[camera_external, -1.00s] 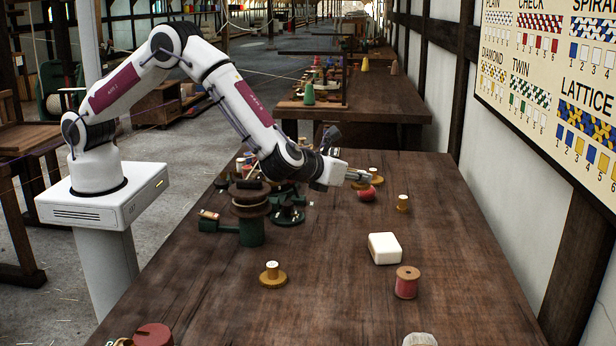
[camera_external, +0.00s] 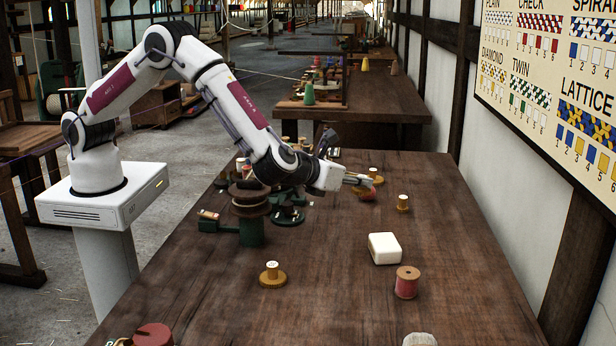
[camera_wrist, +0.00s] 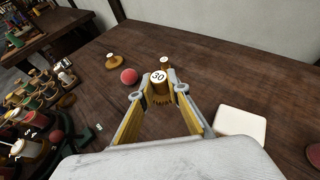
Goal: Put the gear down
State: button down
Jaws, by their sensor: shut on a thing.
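The gear (camera_wrist: 157,87) is brass-coloured, with a post whose white top is marked 30. In the wrist view it sits between the two fingertips of my gripper (camera_wrist: 164,92), which is shut on it. Teeth show at its lower edge. I cannot tell whether the gear touches the table.
A small white-topped spool (camera_external: 402,203) stands right of my gripper. A white block (camera_external: 384,248) and a red spool (camera_external: 406,282) stand nearer. A green-based rack (camera_wrist: 32,122) of spools is at left. The table's middle is mostly clear.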

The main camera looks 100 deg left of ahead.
jog(key=s+d+r+m+t+h, duration=0.1)
jog(key=s+d, duration=0.1)
jog(key=d, duration=0.6)
jog(key=s+d+m+t+h, duration=0.1)
jog(key=s+d, duration=0.1)
jog(key=d, duration=0.5)
jog(key=s+d+m+t+h, duration=0.1)
jog(key=s+d+m+h, duration=0.1)
jog(key=s+d, duration=0.95)
jog(key=s+d+f, duration=0.1)
jog(key=s+d, duration=0.4)
jog(key=s, duration=0.7)
jog(key=s+a+n+g+y, duration=0.1)
jog(key=s+a+n+y, duration=0.1)
jog(key=s+a, duration=0.4)
jog(key=shift+s+a+g+y, duration=0.15)
jog(key=shift+a+g+y, duration=0.15)
jog(key=shift+a+y, duration=0.1)
jog(key=shift+f, duration=0.1)
jog(key=shift+f, duration=3)
